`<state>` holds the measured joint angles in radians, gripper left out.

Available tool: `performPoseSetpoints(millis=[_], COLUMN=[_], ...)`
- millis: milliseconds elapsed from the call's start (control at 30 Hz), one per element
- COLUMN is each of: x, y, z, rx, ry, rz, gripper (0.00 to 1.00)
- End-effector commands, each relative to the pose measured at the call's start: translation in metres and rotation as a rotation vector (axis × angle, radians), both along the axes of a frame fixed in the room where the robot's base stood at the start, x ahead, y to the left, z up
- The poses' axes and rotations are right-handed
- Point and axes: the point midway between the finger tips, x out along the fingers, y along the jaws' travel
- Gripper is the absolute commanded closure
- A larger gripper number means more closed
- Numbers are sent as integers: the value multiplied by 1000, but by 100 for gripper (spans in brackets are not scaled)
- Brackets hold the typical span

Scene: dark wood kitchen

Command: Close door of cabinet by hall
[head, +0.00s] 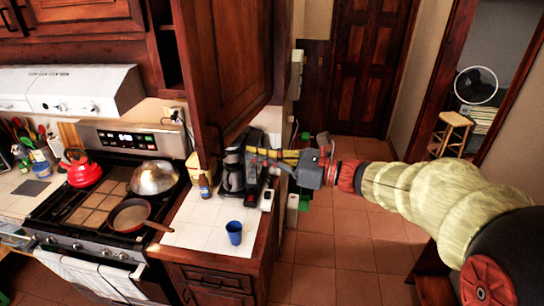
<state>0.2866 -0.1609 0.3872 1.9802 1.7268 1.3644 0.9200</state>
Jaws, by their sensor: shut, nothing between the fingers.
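The upper cabinet door (232,60) is dark red-brown wood with a raised panel. It stands open, swung out from the wall cabinet (167,60), whose dark inside shows as a narrow strip to its left. My arm reaches in from the right. My gripper (250,155) is shut and empty, pointing left just below the door's lower right edge, in front of the coffee maker. I cannot tell whether its tips touch the door. The hinge side of the door is not clear.
Below are a white tiled counter (195,234) with a blue cup (234,232), a black coffee maker (230,172) and small bottles. A stove (100,205) with pans and a red kettle (82,170) stands left. Tiled floor (350,235) is open at right, with a stool (452,130) beyond.

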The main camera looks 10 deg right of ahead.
Motion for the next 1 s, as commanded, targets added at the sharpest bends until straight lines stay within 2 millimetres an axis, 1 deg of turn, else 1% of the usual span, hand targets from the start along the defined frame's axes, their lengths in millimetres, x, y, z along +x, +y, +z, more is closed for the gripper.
performPoseSetpoints(millis=[33, 200, 400, 533, 867, 1000], x=[4, 20, 32, 35, 36, 37], y=[11, 36, 54, 58, 59, 62], z=[1, 1, 1, 0, 0, -1], rx=[1, 0, -1, -1, -1, -1], ry=[2, 1, 0, 0, 0, -1], rz=[5, 4, 2, 0, -1, -5], gripper=[100, 100, 100, 100, 100, 100])
